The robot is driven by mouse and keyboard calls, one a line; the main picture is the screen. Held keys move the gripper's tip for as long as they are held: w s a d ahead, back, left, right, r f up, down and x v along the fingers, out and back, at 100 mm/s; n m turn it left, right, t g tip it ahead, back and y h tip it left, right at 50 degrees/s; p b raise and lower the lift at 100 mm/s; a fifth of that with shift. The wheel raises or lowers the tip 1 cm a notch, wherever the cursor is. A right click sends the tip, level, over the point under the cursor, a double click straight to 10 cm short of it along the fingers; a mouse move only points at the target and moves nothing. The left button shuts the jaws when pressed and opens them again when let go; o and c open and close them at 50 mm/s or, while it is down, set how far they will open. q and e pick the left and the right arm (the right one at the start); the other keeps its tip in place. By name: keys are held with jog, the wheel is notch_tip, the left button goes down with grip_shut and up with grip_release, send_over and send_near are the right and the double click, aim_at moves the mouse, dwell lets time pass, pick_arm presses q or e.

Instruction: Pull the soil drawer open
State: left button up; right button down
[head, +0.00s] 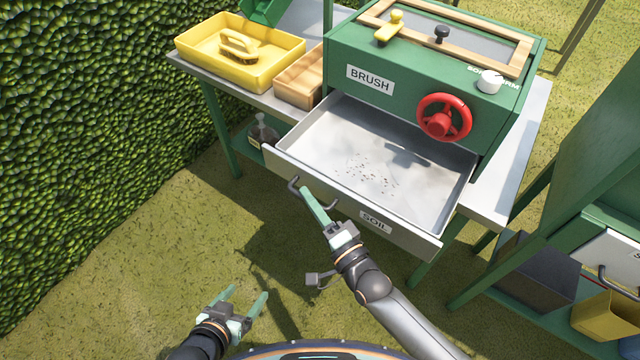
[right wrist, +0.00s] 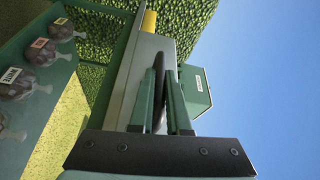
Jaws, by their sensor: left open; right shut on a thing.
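The soil drawer (head: 380,164) is a grey metal tray that stands well out from the green machine in the head view. Bits of dark soil lie scattered on its floor. Its front carries a SOIL label (head: 375,222) and a dark bar handle (head: 293,186). My right gripper (head: 308,194) is at the handle, shut on it; the right wrist view shows the dark handle (right wrist: 159,100) between its two green fingers. My left gripper (head: 246,300) is open and empty, low over the grass and apart from the drawer.
The green machine (head: 345,52) has a red wheel (head: 463,118) above the drawer. A yellow tray (head: 284,71) with a brush (head: 238,46) and a wooden box (head: 298,84) stand left on the bench. Another green cabinet (head: 600,130) is at right. Grass in front is open.

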jog(key=shift+s+a, duration=0.25)
jog(key=shift+s, duration=0.1)
jog(key=c, duration=1)
grip_release()
jog(key=shift+c, duration=0.2)
jog(key=shift+o, duration=0.8)
jog(key=r+v, duration=0.1)
jog(key=v, duration=1.1)
jog(key=shift+s+f, duration=0.25)
jog(key=shift+f, duration=0.25)
jog(key=shift+d, duration=0.15)
